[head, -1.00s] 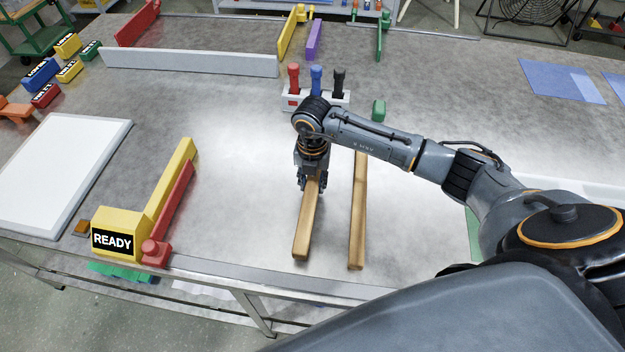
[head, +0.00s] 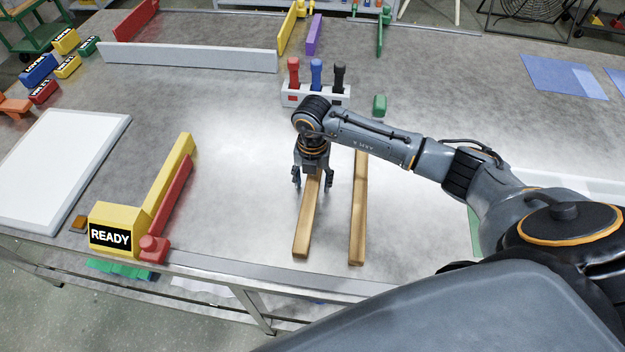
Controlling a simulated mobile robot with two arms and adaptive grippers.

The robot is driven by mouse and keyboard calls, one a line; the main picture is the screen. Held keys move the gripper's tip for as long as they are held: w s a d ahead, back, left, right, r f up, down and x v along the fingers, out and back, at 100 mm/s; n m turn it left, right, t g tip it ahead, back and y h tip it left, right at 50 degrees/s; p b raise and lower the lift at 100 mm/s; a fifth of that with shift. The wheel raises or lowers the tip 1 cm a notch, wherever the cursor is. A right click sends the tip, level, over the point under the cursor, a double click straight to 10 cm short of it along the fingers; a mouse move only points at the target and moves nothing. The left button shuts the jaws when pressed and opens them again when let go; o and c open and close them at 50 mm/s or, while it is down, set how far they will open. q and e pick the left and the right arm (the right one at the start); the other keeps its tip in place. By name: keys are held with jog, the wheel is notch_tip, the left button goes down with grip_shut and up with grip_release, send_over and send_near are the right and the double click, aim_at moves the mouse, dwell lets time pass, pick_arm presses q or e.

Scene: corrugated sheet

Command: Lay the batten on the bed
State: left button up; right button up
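Two long wooden battens lie on the grey metal worktop (head: 240,140), side by side with a gap between them. The left batten (head: 306,222) runs from under my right gripper (head: 312,181) towards the front edge. The right batten (head: 358,215) lies apart from the gripper, its far part behind my arm. My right gripper points down over the far part of the left batten. Its fingers are spread, one on each side of that batten, with space beside it. The far end of the left batten is hidden by the gripper. My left gripper is not in view.
A yellow READY block (head: 112,232) with a red bar (head: 175,205) stands at the left front. A white panel (head: 62,165) lies further left. A holder (head: 292,98) with red, blue and black handles stands behind my gripper. The worktop between the red bar and the left batten is clear.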

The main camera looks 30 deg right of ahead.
notch_tip(320, 180, up, 12)
dwell(0.6)
dwell(0.5)
